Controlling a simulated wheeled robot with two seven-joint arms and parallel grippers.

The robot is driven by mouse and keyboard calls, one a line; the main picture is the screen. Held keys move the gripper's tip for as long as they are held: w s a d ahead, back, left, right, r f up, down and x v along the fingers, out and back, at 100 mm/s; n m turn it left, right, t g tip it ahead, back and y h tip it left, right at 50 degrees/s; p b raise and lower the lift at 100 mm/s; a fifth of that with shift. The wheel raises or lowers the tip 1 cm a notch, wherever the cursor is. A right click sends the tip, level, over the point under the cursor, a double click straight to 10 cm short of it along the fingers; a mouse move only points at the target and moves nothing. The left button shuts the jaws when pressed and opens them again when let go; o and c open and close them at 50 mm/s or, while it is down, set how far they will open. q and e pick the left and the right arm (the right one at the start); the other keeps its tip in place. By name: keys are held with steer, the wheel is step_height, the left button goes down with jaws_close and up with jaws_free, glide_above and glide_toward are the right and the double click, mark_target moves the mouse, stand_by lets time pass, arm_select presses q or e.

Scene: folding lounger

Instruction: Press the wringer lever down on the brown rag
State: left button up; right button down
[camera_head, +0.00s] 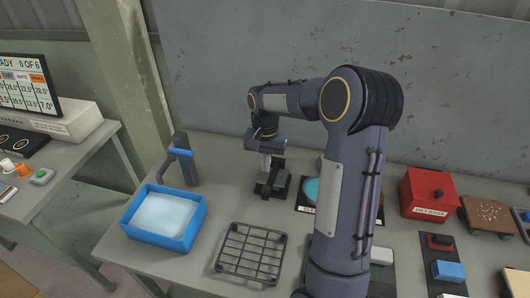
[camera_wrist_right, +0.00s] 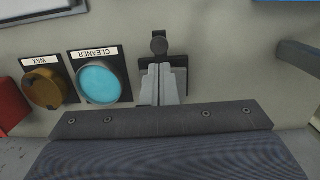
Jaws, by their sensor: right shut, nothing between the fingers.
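My right gripper (camera_head: 264,174) is shut and empty. It points down at a small dark device with a black knob (camera_wrist_right: 159,43), which seems to be the wringer. In the right wrist view the closed fingers (camera_wrist_right: 161,86) cover much of its dark plate (camera_wrist_right: 179,78); I cannot tell whether they touch it. In the head view the device (camera_head: 278,187) stands at the back of the table, right of a dark post with a blue handle (camera_head: 182,152). No brown rag can be made out; the fingers may hide it. My left gripper is out of view.
A blue basin of pale liquid (camera_head: 127,216) and a wire rack (camera_head: 250,252) stand in front. Cleaner (camera_wrist_right: 97,84) and wax (camera_wrist_right: 43,88) pots sit beside the device. A red box (camera_head: 426,192), a bead tray (camera_head: 470,207) and brushes are right. A wall stands behind.

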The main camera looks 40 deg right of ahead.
mark_target(266, 189)
steer(key=f+b, duration=0.1)
steer(key=f, duration=0.1)
steer(key=f+b, duration=0.1)
steer(key=f, duration=0.2)
steer(key=f+b, duration=0.2)
steer(key=shift+s+a+f, duration=0.15)
steer(key=shift+s+a, duration=0.05)
steer(key=shift+s, duration=0.1)
